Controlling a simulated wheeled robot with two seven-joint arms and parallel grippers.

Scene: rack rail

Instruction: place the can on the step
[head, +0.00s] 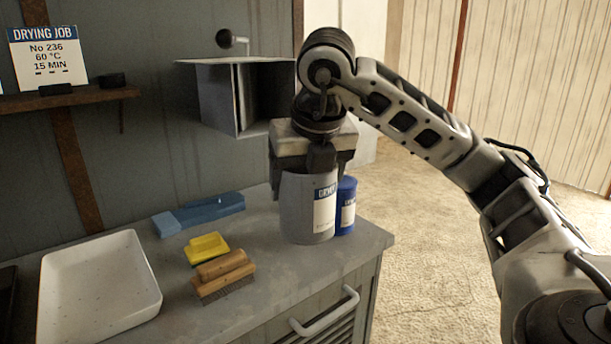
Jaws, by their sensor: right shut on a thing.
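A grey can (305,215) with a white and blue label stands upright at the right end of the grey cabinet top (255,245), or is held just at it; I cannot tell if its base touches. My right gripper (318,165) comes down from above and is shut on the grey can near its top, hiding its rim. A smaller blue can (347,205) with a similar label is just behind and to the right, partly hidden by the grey can. I cannot make out a separate step. My left gripper is not in view.
A white tray (68,305), a wooden brush (224,275), a yellow block-like item (207,247) and a blue item (200,214) lie on the cabinet top. A grey wall box (215,95) hangs above. A shelf (60,98) holds a sign (47,55).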

